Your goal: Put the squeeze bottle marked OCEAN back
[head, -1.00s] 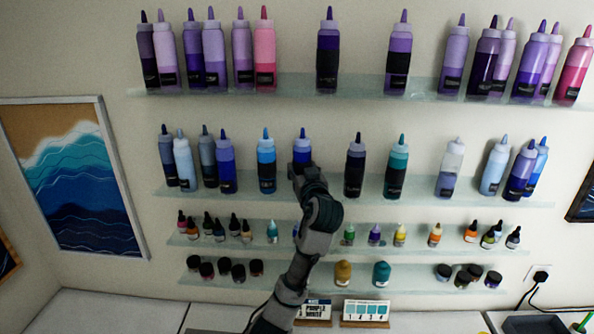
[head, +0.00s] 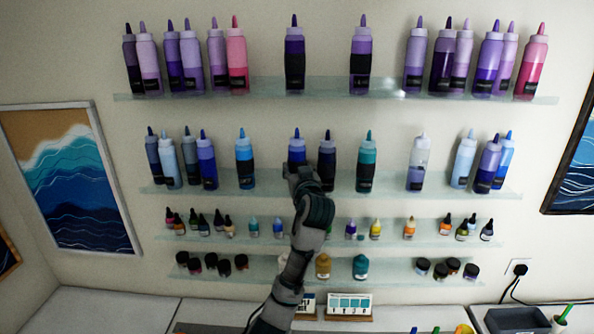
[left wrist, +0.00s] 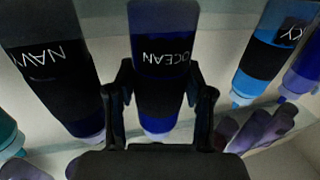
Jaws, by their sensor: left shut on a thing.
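The OCEAN bottle (head: 297,148), deep blue with a dark band, is upright at the second shelf (head: 400,194) from the top. My left gripper (head: 301,172) reaches up in front of it and is shut on it, covering its lower part. In the left wrist view, which is upside down, the OCEAN bottle (left wrist: 160,65) stands between the two fingers with its label readable. I cannot tell whether its base touches the shelf. My right gripper is not in view.
The NAVY bottle (head: 327,155) stands close on the right, a teal bottle (head: 366,158) beyond it. A light blue bottle (head: 244,157) stands to the left, with a gap between. The top shelf (head: 330,92) holds purple and pink bottles; small bottles and jars fill lower shelves.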

